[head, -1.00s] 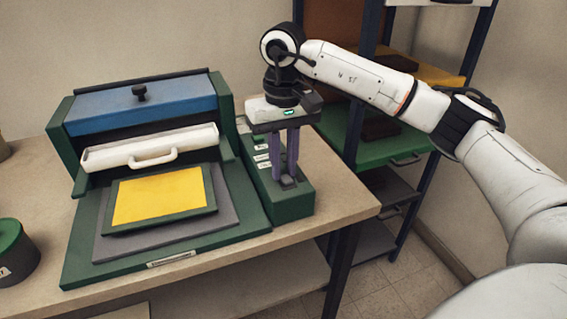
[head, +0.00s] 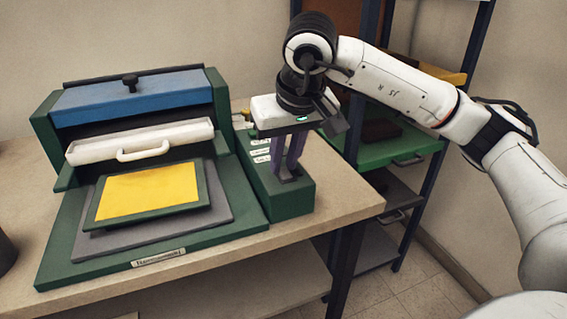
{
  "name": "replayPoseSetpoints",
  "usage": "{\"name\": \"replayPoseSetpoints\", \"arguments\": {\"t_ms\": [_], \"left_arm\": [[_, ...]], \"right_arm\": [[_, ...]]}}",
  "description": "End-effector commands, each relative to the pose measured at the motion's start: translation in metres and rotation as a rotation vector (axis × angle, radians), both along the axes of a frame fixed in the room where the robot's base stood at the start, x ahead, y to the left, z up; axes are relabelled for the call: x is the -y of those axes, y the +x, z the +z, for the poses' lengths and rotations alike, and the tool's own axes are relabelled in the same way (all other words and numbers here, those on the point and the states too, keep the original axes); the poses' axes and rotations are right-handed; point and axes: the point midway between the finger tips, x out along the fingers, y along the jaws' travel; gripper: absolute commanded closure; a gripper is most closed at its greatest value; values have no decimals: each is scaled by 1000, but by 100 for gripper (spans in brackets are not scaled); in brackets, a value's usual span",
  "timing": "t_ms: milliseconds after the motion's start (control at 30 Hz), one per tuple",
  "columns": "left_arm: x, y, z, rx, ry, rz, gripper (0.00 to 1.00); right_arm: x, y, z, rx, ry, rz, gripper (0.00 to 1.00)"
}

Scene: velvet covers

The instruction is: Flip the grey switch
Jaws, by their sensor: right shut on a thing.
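The green control box (head: 293,201) stands on the table beside the press machine, with several small white labels on its top. The grey switch (head: 288,178) sits on the box's top near its front end. It is small and mostly hidden by my fingers. My right gripper (head: 287,172) comes down on it from above, its purple fingers shut on the switch. Which way the switch leans cannot be told. My left gripper is not in view.
The green press machine (head: 50,262) has a blue lid (head: 137,98), a white handled bar (head: 140,150) and a yellow panel (head: 150,194). A dark-framed shelf rack (head: 414,195) stands behind at right. The table's right edge (head: 352,207) is bare.

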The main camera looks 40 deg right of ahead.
Motion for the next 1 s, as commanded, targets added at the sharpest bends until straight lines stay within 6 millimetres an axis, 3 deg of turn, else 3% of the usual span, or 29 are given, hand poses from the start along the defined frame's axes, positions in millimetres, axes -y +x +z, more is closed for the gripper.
{"name": "replayPoseSetpoints", "arguments": {"t_ms": [133,167,267,667,1000], "left_arm": [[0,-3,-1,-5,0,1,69],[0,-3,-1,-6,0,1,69],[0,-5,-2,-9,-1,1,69],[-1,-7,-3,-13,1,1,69],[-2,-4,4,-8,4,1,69]], "right_arm": [[1,1,2,5,0,-2,100],[1,1,2,5,0,-2,80],[0,1,2,4,-1,-1,64],[-1,-2,10,3,1,1,64],[-6,-23,70,5,1,1,64]]}}
